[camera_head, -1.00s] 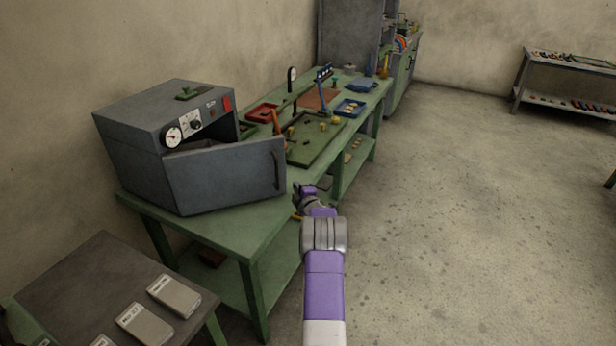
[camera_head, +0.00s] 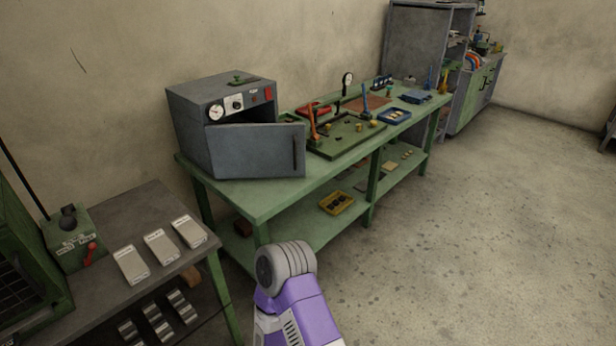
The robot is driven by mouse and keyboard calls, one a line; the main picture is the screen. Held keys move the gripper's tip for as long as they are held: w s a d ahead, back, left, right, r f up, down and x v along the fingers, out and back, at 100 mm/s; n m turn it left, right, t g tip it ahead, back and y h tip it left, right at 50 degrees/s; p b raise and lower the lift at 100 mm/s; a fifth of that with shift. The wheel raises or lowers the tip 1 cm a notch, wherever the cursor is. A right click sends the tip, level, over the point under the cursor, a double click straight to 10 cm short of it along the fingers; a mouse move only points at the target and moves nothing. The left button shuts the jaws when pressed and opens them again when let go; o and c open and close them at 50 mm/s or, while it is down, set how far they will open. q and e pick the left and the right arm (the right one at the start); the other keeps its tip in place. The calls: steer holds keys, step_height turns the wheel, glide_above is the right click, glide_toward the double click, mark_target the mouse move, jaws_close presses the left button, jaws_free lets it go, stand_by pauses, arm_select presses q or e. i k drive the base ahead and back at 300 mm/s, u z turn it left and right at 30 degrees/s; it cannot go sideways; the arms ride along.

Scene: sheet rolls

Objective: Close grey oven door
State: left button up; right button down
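The grey oven (camera_head: 188,133) stands on the near left end of the green workbench. Its grey door (camera_head: 256,152) is partly open, swung out toward the front, with a dark gap along its top. A dark vertical handle (camera_head: 294,156) is near the door's right edge. One of my arms, purple and grey, rises from the bottom middle, in front of the bench and apart from the door. Its gripper cannot be made out, and my other gripper is not in view.
The green workbench (camera_head: 250,197) carries a green tray (camera_head: 345,142), tools and a blue tray (camera_head: 394,116) right of the oven. A lower table (camera_head: 122,220) with several labelled blocks stands at left. The floor (camera_head: 450,220) at right is clear.

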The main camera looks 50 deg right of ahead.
mark_target(255, 150)
steer(key=z, duration=1.05)
steer(key=i, duration=1.2)
steer(key=u, duration=0.3)
